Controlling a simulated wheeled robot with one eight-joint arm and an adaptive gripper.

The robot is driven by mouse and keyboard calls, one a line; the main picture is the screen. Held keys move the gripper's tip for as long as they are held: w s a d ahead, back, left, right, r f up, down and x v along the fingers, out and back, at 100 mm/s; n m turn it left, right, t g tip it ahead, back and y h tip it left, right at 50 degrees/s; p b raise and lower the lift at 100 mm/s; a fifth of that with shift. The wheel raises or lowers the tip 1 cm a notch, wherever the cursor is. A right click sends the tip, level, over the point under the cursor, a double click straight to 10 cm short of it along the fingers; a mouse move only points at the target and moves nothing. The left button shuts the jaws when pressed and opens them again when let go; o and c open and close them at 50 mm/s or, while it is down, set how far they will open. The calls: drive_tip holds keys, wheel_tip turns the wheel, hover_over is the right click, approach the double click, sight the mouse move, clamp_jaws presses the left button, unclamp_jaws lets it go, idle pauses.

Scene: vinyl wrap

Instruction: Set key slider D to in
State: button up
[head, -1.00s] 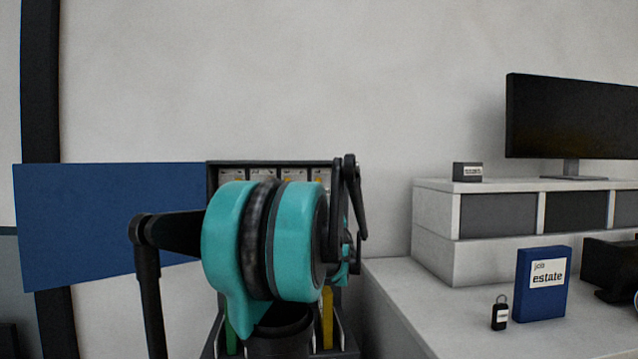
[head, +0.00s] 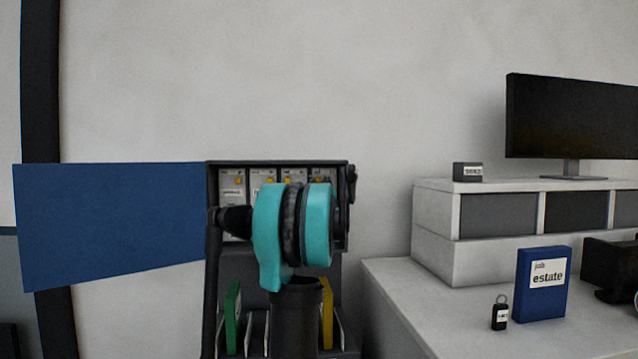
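A dark cabinet (head: 280,164) stands against the wall, with a blue panel (head: 110,220) like an open door at its left. Inside its top is a row of several grey sliders with yellow knobs. The lettering is too small to read, so I cannot confirm which is slider D. The rightmost slider (head: 321,175) shows only at its top; my teal arm covers its lower part. My gripper (head: 350,188) shows only as dark bits at the cabinet's right edge, mostly behind my arm. Whether it touches anything, or is open or shut, is hidden.
Below the sliders are slots with a green folder (head: 232,315) and a yellow one (head: 327,315). At the right, a white desk (head: 420,315) holds a blue "job estate" box (head: 541,300), a small black key fob (head: 500,317) and a monitor (head: 570,115) on a drawer unit.

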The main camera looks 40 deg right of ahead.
drive_tip(key=shift+c, duration=0.2)
clamp_jaws()
idle(0.3)
drive_tip(key=shift+s+d, duration=0.35)
drive_tip(key=shift+d, duration=0.3)
drive_tip(key=shift+s+d, duration=0.35)
drive_tip(key=shift+d, duration=0.25)
drive_tip(key=shift+o, duration=0.2)
unclamp_jaws()
drive_tip(key=v, duration=1.2)
